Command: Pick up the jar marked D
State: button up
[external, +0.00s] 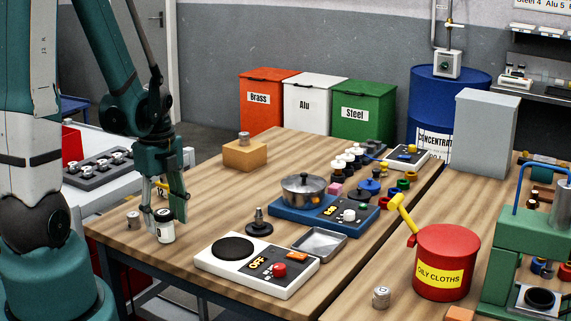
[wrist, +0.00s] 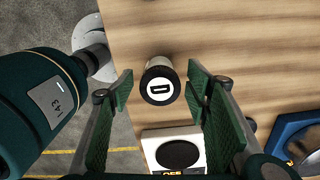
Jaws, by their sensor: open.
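A white jar with a black lid (external: 166,232) stands upright near the left edge of the wooden table. In the wrist view its lid (wrist: 159,87) bears a white disc with a black mark that looks like a D, seen turned. My gripper (external: 163,208) points down at this jar with its fingers open. In the wrist view my gripper (wrist: 161,88) has one finger on each side of the jar, with a gap on both sides. The fingers partly cover the jar's upper part in the external view.
A small metal can (external: 133,220) stands left of the jar. A white hotplate unit (external: 257,265) lies to its right, with a dark knobbed piece (external: 257,221) behind it. Another small can (external: 380,297) stands by the red bin (external: 445,262). A wooden block (external: 245,155) stands farther back.

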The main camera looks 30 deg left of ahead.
jog(key=c, duration=1.1)
jog(key=shift+o, duration=0.2)
jog(key=shift+r, duration=0.15)
jog(key=shift+r+p, duration=0.8)
jog(key=shift+r, duration=4.05)
